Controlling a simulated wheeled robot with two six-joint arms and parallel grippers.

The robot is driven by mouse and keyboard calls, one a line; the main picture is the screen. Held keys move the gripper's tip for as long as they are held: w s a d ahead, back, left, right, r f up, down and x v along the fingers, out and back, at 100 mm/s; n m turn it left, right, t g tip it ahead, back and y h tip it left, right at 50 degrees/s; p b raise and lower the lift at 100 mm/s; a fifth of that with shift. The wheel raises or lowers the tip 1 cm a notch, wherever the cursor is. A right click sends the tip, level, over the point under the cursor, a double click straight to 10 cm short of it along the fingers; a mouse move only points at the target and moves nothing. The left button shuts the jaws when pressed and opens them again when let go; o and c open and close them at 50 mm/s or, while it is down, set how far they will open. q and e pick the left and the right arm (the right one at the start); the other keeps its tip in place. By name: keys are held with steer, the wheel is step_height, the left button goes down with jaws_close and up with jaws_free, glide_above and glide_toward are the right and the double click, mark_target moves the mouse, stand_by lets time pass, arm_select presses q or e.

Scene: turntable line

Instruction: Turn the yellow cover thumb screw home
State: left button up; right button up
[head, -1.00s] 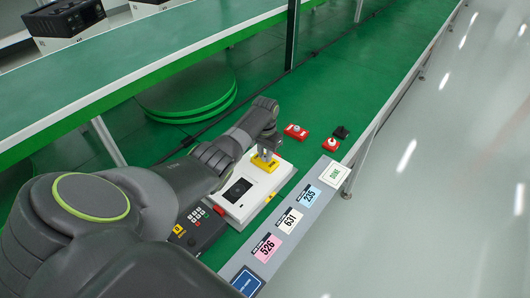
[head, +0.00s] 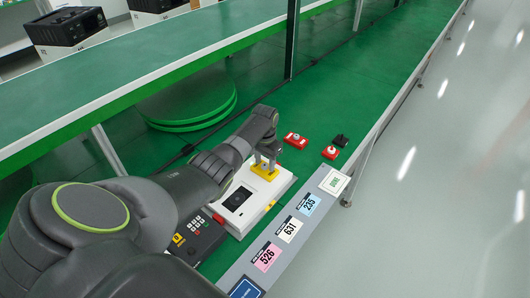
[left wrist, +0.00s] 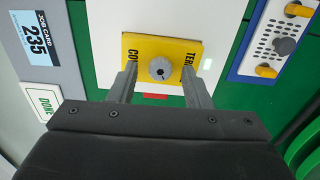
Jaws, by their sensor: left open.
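The yellow cover (head: 266,174) lies on the far end of a white unit (head: 262,206) on the green line. In the left wrist view the yellow cover (left wrist: 186,44) carries dark lettering and a round grey thumb screw (left wrist: 160,69) with a small dark mark at its middle. My left gripper (head: 267,160) is over the cover. In the left wrist view its fingers (left wrist: 160,78) are open, one on each side of the thumb screw, with gaps to it. Whether the screw is seated cannot be told. My right gripper is not in view.
A dark keypad device (head: 196,240) stands beside the unit's near end. Red parts (head: 295,140) and a black part (head: 341,140) lie beyond it. A grey strip with job cards (head: 289,229) runs along the right. A blue-edged panel (left wrist: 270,40) is right in the wrist view.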

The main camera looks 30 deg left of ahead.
arm_select(q)
step_height(320, 180, up, 17)
steer(key=b, duration=0.1)
steer(key=shift+r, duration=0.15)
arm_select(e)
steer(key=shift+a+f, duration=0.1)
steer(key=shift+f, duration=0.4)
arm_select(q)
steer(key=n+b, duration=0.5)
steer(key=n, duration=0.5)
glide_toward(265, 165)
step_height(265, 165, down, 8)
steer(key=shift+f, duration=0.1)
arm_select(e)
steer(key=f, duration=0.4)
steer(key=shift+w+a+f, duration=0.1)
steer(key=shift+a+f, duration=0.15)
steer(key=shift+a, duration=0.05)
arm_select(q)
steer(key=shift+c, duration=0.4)
